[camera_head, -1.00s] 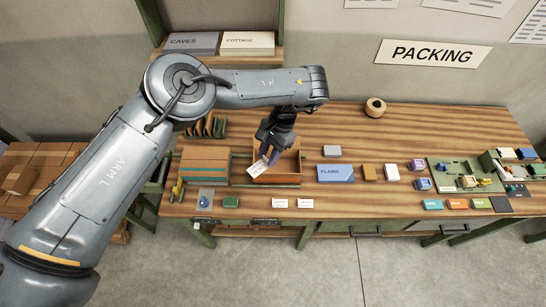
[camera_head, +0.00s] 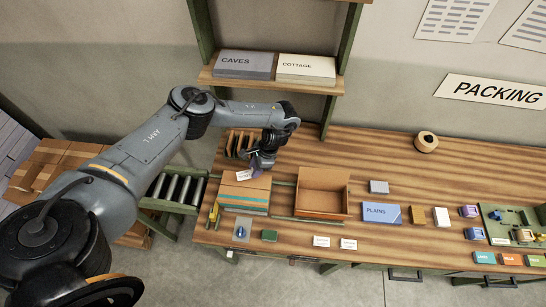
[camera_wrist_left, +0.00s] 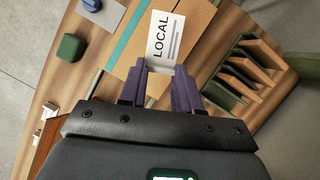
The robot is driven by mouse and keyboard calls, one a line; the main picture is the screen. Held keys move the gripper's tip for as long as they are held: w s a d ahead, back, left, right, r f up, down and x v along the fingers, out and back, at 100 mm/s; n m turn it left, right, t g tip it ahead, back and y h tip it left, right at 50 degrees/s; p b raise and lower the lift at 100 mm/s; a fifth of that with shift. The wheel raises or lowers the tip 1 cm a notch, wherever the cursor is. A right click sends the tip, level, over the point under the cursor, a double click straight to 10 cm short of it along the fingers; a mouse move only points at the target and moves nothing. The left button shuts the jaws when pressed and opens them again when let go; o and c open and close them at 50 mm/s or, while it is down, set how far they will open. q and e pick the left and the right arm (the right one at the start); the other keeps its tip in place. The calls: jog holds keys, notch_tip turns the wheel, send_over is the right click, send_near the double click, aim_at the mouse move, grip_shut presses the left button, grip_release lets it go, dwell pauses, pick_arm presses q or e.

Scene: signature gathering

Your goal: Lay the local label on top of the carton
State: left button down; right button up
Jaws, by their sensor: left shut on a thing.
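The local label (camera_wrist_left: 165,40) is a white card reading "LOCAL" in the left wrist view; it also shows as a small white card in the head view (camera_head: 243,175). My left gripper (camera_wrist_left: 172,72) is shut on the near end of the label with its purple fingers. In the head view the left gripper (camera_head: 256,170) is over the back part of the closed brown carton (camera_head: 240,198), which has a teal stripe (camera_wrist_left: 190,20). The label is over the carton's top; I cannot tell if it touches. My right gripper is not in view.
An open empty brown box (camera_head: 322,200) stands right of the carton. A rack of upright brown dividers (camera_head: 236,143) stands behind it. Two white cards (camera_head: 321,241) lie at the table's front. A blue Plains box (camera_head: 381,213) is farther right.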

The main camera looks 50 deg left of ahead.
pick_arm(q)
jog(key=shift+s+f, duration=0.35)
jog(key=shift+s, duration=0.15)
jog(key=shift+s+f, duration=0.3)
jog(key=shift+f, duration=0.1)
jog(key=b, duration=0.6)
send_over(251, 186)
jog(key=w, duration=0.1)
jog(key=f, duration=0.4)
jog(key=shift+w+d+f, duration=0.15)
jog(key=shift+d+f, duration=0.1)
jog(key=shift+f, duration=0.15)
jog(key=shift+f+b, duration=0.6)
jog(key=shift+f, duration=0.15)
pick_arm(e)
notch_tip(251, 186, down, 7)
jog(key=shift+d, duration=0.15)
pick_arm(q)
jog(key=shift+f+b, duration=0.35)
jog(key=shift+f, duration=0.25)
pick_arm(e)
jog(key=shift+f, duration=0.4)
pick_arm(q)
jog(key=c, duration=0.7)
grip_release()
